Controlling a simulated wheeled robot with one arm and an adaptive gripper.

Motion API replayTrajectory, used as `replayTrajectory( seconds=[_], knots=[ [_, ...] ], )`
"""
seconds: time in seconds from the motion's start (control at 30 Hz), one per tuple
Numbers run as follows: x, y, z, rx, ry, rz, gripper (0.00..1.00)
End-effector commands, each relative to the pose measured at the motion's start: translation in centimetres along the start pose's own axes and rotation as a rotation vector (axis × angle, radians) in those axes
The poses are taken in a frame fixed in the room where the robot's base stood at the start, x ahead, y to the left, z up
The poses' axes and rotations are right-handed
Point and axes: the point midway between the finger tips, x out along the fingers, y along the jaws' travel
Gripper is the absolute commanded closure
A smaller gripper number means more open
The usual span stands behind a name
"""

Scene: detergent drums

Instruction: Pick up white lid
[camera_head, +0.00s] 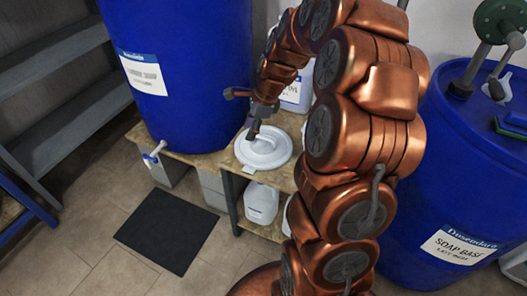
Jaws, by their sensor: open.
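The white lid (266,158) is round with a raised handle across its middle. It lies on a wooden shelf top between the two blue drums. My gripper (252,134) is open and hangs over the lid's upper left part, with its tips close to the handle. I cannot tell whether the tips touch the lid. My copper-coloured arm comes in from the lower right and arches over to it, hiding much of the shelf behind and to the right.
A large blue drum (195,50) with a tap (154,152) stands left of the lid. Another blue drum (455,150) stands at right. A white jug (262,203) sits below the shelf top (227,160). A dark mat (168,230) lies on the tiled floor. Grey steps (50,90) stand at far left.

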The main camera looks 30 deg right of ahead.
Motion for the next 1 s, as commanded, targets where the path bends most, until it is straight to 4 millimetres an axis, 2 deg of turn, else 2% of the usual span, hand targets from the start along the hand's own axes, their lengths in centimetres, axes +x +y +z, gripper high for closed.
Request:
replayTrajectory(
  seconds=[0.03,0.2,0.37,0.5,1.0],
  knots=[
    [1.7,-1.5,-2.0,0.102,-0.007,-0.018,0.57],
    [4.2,-5.0,-6.7,0.382,-0.025,-0.072,0.57],
    [5.1,-6.7,-9.2,0.526,-0.037,-0.105,0.57],
    [5.9,-7.1,-9.8,0.566,-0.040,-0.109,0.57],
    [10.0,-7.9,-9.7,0.561,-0.040,-0.109,0.57]
  ],
)
